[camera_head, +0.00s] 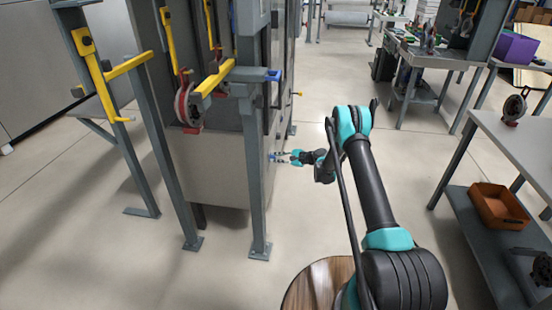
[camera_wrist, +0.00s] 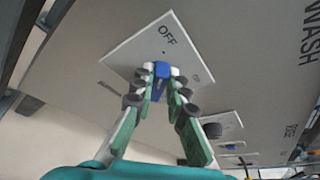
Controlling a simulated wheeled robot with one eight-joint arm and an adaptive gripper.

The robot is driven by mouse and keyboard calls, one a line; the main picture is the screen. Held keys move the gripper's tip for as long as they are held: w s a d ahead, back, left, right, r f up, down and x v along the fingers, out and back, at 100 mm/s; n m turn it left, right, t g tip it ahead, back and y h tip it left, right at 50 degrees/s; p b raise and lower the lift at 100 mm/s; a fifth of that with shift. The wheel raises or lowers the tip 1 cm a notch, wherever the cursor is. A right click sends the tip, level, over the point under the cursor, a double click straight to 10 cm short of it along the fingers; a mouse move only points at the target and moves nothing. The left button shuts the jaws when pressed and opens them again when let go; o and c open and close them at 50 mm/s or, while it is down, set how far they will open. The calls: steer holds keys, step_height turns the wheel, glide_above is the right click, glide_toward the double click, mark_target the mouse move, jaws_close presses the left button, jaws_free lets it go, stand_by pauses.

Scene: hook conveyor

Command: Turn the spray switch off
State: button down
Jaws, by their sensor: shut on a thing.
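A white square switch plate (camera_wrist: 140,48) with the word OFF sits on the cabinet's side panel in the wrist view. A blue switch (camera_wrist: 161,71) is at the plate's middle, between my fingertips, with its top towards OFF. A second small mark at the plate's right is too blurred to read. My gripper (camera_wrist: 161,84) is shut on the blue switch, and its fingers hide part of it. In the head view my gripper (camera_head: 284,157) reaches left to the side of the grey cabinet (camera_head: 228,180); the switch itself is too small to tell there.
More switch plates (camera_wrist: 222,126) line the panel to the right, near the word WASH (camera_wrist: 308,38). Yellow hook arms (camera_head: 215,77) and steel posts stand at the cabinet's front. A workbench with an orange bin (camera_head: 498,205) stands right.

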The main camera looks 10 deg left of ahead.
steer(key=shift+f+n, duration=0.1)
steer(key=shift+n, duration=0.2)
steer(key=c, duration=1.5)
jaws_free()
steer(key=shift+c, duration=0.2)
steer(key=shift+d, duration=0.15)
steer(key=v, duration=1.2)
steer(key=shift+s+f, duration=0.1)
